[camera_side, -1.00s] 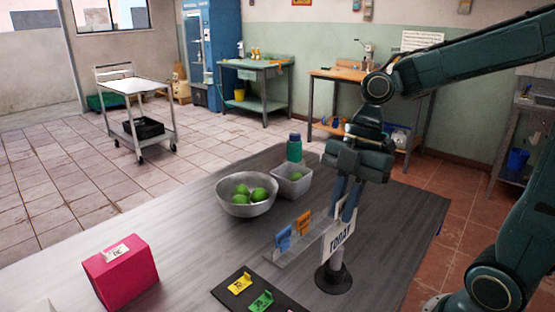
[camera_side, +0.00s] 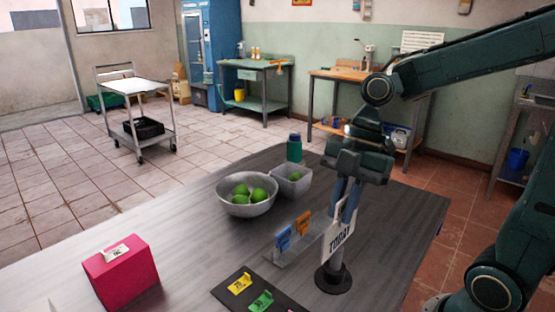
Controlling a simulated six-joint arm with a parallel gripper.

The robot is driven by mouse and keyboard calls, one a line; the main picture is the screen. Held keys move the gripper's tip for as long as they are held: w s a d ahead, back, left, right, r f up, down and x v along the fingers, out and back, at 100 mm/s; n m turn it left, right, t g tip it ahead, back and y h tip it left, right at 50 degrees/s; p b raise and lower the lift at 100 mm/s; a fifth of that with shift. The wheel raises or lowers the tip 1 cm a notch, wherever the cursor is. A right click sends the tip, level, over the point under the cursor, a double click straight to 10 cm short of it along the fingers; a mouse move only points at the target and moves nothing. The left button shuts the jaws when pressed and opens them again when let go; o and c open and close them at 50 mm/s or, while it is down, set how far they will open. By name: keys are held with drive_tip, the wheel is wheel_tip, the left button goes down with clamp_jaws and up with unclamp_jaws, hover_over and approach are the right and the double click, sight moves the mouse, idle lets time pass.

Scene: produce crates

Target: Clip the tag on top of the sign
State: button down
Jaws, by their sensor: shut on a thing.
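The white sign reading TODAY (camera_side: 341,239) stands upright on a post with a round black base (camera_side: 333,280) at the right of the table. My gripper (camera_side: 344,212) points down at the sign's top edge, its blue fingers close together and overlapping the sign in this view. It is shut on the tag, which is mostly hidden; only a pale sliver shows between the fingers. I cannot tell whether the tag touches the sign. A blue tag (camera_side: 283,239) and an orange tag (camera_side: 303,223) stand in a clear rack (camera_side: 290,257) just left of the sign.
A yellow tag (camera_side: 240,284) and a green tag (camera_side: 261,303) lie on a dark mat (camera_side: 226,293) at the front. A pink box (camera_side: 121,276) is at front left. A bowl (camera_side: 247,209) of limes, a grey tub (camera_side: 298,188) and a green bottle (camera_side: 294,150) stand behind.

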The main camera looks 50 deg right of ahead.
sight(339, 203)
drive_tip(key=shift+f, duration=0.1)
idle(0.3)
drive_tip(key=c, duration=0.9)
unclamp_jaws()
drive_tip(key=shift+c, duration=0.2)
drive_tip(key=shift+r, duration=0.3)
drive_tip(key=shift+r, duration=2.8)
